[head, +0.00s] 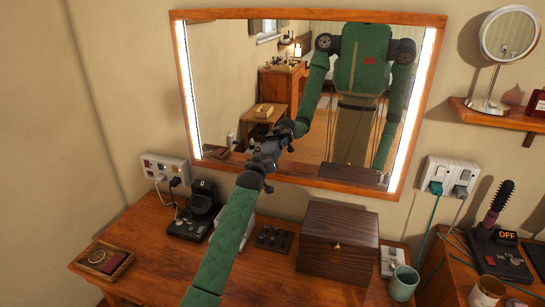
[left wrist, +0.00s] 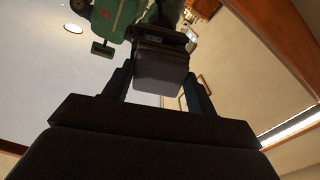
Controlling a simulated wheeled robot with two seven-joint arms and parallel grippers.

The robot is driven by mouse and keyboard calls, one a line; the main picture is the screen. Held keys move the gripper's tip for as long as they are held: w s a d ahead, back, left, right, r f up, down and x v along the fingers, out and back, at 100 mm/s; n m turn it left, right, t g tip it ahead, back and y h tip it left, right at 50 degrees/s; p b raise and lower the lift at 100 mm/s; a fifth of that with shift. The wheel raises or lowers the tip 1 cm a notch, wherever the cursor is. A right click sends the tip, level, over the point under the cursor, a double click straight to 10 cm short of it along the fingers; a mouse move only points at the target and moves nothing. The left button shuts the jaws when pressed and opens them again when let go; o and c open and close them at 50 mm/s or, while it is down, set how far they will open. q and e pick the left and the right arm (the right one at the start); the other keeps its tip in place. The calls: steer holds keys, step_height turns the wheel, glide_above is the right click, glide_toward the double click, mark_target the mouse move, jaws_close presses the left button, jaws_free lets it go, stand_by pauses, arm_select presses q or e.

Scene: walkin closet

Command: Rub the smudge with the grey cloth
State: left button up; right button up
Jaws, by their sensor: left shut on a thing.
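My left gripper (head: 275,145) is at the lower left part of the wall mirror (head: 335,170), close to the glass. In the left wrist view, its two fingers (left wrist: 161,82) are shut on a dark grey folded pad, the grey cloth (left wrist: 160,72). The cloth's far end is close to the glass; I cannot tell whether it touches. In the head view the cloth is hard to make out against the gripper and its reflection. I cannot make out the smudge in either view. My right gripper is not directly in view.
The mirror has a wooden frame (head: 300,183) and lit side strips. Below it on the wooden dresser (head: 262,268) stand a dark wooden box (head: 338,238), a black dock (head: 195,215), a small tray (head: 103,260) and a cup (head: 404,283). A round mirror (head: 509,34) stands on the right shelf.

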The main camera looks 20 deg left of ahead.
arm_select(q)
steer(key=shift+s, duration=0.1)
steer(key=shift+s+a+p, duration=0.1)
steer(key=shift+s+p, duration=1.05)
steer(key=shift+s, duration=1.8)
steer(key=shift+s+a+p, duration=0.1)
steer(key=shift+s+p, duration=0.65)
steer(key=shift+s, duration=0.7)
